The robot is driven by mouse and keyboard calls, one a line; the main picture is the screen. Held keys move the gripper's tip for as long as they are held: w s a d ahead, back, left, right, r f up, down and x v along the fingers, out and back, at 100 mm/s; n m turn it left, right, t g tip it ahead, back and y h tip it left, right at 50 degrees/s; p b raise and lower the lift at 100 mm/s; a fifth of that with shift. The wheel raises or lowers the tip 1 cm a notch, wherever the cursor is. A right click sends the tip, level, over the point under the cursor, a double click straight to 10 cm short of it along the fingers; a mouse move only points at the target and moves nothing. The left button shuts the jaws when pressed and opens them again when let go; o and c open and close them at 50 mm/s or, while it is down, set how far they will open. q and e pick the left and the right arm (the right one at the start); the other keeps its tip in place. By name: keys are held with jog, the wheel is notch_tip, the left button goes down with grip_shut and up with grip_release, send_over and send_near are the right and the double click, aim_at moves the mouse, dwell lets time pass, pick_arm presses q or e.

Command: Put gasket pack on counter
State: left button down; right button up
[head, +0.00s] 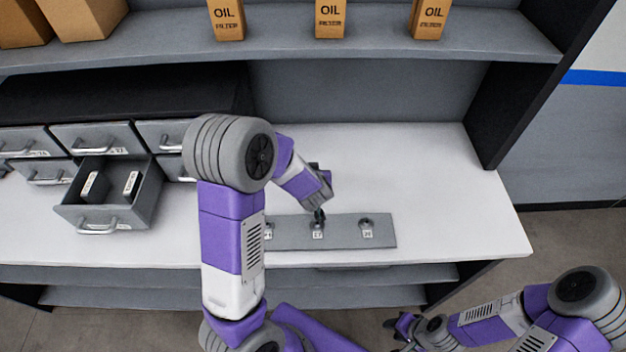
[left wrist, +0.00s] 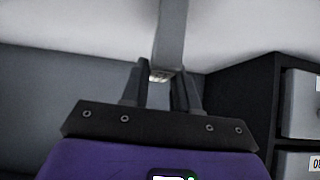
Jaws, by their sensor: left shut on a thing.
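Two dark packs with pale labelled faces stand in the open drawer: one on the left (head: 90,185) and one on the right (head: 131,183). I cannot tell whether either is the gasket pack. The white counter (head: 455,220) runs below the shelf. My left gripper (head: 319,213) points down at the middle of a grey plate on the counter. In the left wrist view its fingers (left wrist: 163,85) are close around a small pale thing (left wrist: 160,75), mostly hidden. My right gripper (head: 402,325) is low in front of the counter; its finger gap is unclear.
The open drawer (head: 108,212) juts out from the grey drawer unit (head: 97,135) at left. The grey plate (head: 345,232) has small labelled fittings. Oil filter boxes (head: 329,18) stand on the upper shelf. The counter's right part is clear.

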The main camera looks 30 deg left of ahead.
pick_arm(q)
jog(key=shift+w+f, duration=0.1)
jog(key=shift+f, duration=0.3)
jog(key=c, duration=0.8)
grip_release()
jog(key=shift+f, duration=0.15)
jog(key=shift+c, duration=0.2)
